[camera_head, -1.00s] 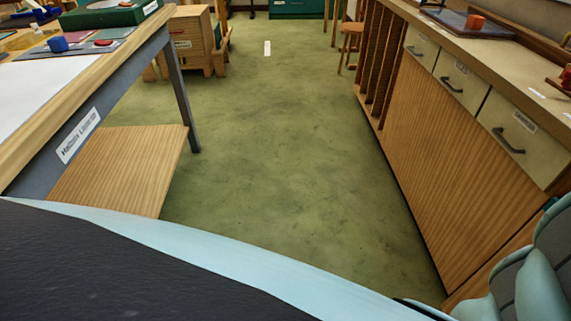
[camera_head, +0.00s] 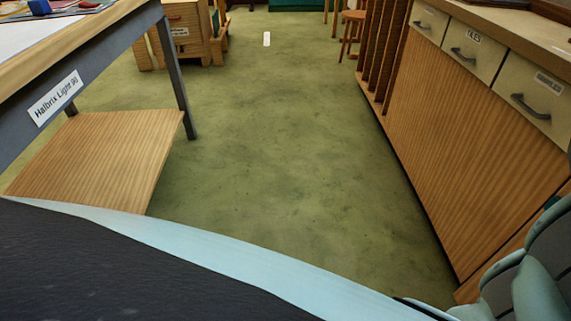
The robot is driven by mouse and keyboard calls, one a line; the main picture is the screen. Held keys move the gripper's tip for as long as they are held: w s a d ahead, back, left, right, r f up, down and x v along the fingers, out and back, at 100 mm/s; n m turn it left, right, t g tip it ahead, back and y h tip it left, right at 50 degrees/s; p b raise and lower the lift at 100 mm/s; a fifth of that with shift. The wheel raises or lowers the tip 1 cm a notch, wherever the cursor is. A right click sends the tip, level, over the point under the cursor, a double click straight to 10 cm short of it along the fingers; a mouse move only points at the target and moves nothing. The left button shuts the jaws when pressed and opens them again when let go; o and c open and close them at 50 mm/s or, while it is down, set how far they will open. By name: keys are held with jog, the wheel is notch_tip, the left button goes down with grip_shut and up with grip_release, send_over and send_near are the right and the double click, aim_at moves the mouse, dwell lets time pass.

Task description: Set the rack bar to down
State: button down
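I cannot make out the rack bar in this view. A wooden rack with upright dark slats (camera_head: 385,55) stands at the far end of the right-hand cabinet; no bar can be told on it. My gripper is not in view. Part of my own body fills the bottom of the picture, and a pale blue-grey part of me shows at the lower right.
A cabinet (camera_head: 460,140) with drawers (camera_head: 476,50) lines the right. A workbench with a labelled edge (camera_head: 55,98) and low wooden shelf (camera_head: 100,160) stands left. A wooden box unit (camera_head: 186,30) and a stool (camera_head: 352,25) stand farther back.

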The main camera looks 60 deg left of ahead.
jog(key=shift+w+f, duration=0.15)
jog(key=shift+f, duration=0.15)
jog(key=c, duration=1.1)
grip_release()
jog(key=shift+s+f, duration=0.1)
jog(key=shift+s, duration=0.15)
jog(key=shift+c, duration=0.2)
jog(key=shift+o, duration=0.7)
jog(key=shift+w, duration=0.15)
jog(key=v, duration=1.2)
